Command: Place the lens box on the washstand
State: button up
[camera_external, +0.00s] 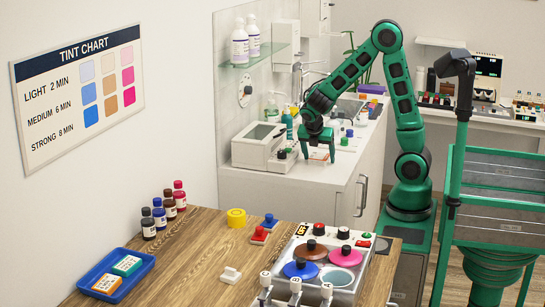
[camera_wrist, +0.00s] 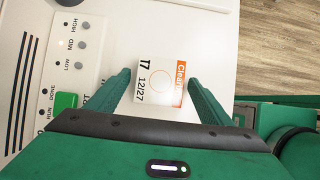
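My gripper (camera_wrist: 159,76) is open, one finger on each side of the box, with narrow white gaps showing between. In the external view my gripper (camera_external: 319,148) points down low over the front of a white counter (camera_external: 322,182) with a tap at its back, which looks like the washstand.
A white machine (camera_external: 260,147) with buttons stands left of my gripper; its panel (camera_wrist: 62,60) shows close by. Small jars and bottles stand behind. The wooden table (camera_external: 190,262) in front holds a blue tray (camera_external: 146,264), bottles and a lidded pot unit. A grey-shelved green rack (camera_external: 505,185) stands right.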

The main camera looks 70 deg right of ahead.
jog(key=v, duration=1.2)
jog(key=s+d+f+m+y, duration=0.1)
jog(key=s+d+m+y, duration=0.1)
jog(key=s+m, duration=0.9)
jog(key=s+d+f+m+y, duration=0.1)
jog(key=s+m+y, duration=0.3)
jog(key=s+m, duration=0.7)
jog(key=shift+d+f+m, duration=0.35)
jog(key=shift+f+m, duration=0.05)
jog(key=shift+m, duration=0.8)
